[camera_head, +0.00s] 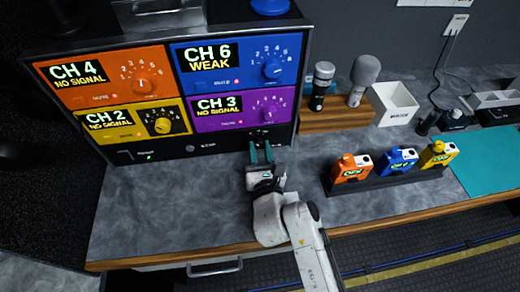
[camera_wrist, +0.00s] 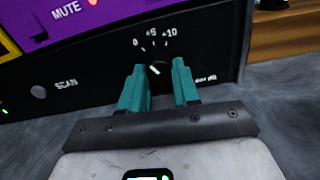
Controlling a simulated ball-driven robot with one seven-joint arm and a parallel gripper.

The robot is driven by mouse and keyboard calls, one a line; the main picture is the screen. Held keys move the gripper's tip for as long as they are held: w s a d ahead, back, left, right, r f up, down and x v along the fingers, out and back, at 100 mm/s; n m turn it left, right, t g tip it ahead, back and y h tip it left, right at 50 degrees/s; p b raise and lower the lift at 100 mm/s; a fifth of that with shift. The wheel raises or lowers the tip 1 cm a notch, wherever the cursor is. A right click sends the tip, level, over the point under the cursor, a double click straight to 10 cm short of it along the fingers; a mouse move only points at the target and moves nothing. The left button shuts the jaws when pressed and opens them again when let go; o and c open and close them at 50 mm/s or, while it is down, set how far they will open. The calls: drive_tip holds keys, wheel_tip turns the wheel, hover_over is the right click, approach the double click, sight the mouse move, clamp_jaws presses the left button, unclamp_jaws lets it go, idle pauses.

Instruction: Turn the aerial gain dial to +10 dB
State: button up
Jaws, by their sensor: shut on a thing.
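The aerial gain dial (camera_wrist: 158,68) is a small black knob low on the black front panel of the receiver rack, with 0, +5 and +10 printed above it and a dB label to its lower right. My gripper (camera_wrist: 160,72) has its teal fingers on either side of the dial and is shut on it. In the head view my gripper (camera_head: 261,149) reaches up to the lower right of the rack. The fingers partly hide the dial, and I cannot tell which mark it points at.
The rack (camera_head: 190,147) holds orange, blue, yellow and purple channel units. A scan button (camera_wrist: 39,92) sits left of the dial. To the right are a wooden microphone stand (camera_head: 335,116), a white bin (camera_head: 394,104) and a dark tray (camera_head: 370,183) of coloured packs. The counter left of my arm is clear.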

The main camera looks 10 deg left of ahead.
drive_tip(key=shift+m, duration=0.4)
drive_tip(key=m, duration=0.5)
drive_tip(key=m+b, duration=0.1)
drive_tip(key=m, duration=0.4)
drive_tip(key=shift+m, duration=0.4)
idle(0.4)
drive_tip(key=o, duration=1.1)
drive_tip(key=shift+c, duration=0.2)
drive_tip(key=shift+r, duration=0.15)
